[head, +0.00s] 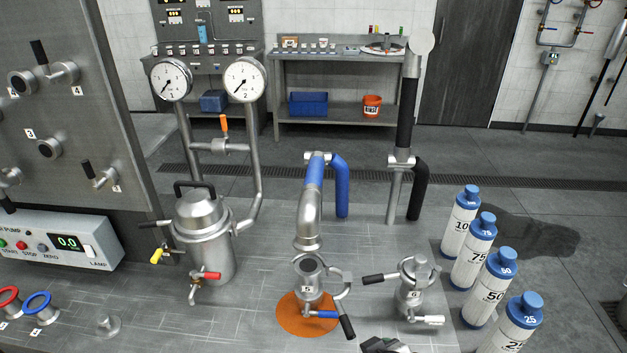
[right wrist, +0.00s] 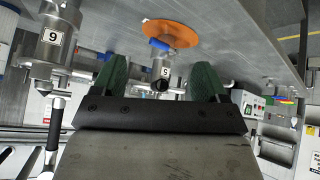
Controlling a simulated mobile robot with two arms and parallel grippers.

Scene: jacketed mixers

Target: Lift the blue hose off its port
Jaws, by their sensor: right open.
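The blue hose (head: 341,188) arches on a stand behind the ports. Its bare metal end (head: 308,232) points down above port 5 (head: 308,284), and a small gap shows between them. Port 5 has an open-looking top, a swung-out clamp ring with a black handle (head: 347,326) and a blue-handled valve (head: 323,314). My right gripper (right wrist: 155,82) is open and empty; port 5 (right wrist: 163,72) appears between its dark green fingers in the right wrist view, farther off. Only a dark bit of that gripper shows at the head view's bottom edge. My left gripper is out of view.
Port 6 (head: 410,290), with a clamp and black handle, stands right of port 5. A black hose (head: 420,190) rises behind it. Several blue-capped bottles (head: 472,255) line the right edge. A steel vessel (head: 203,235) with gauges stands left. An orange disc (head: 290,322) surrounds port 5's base.

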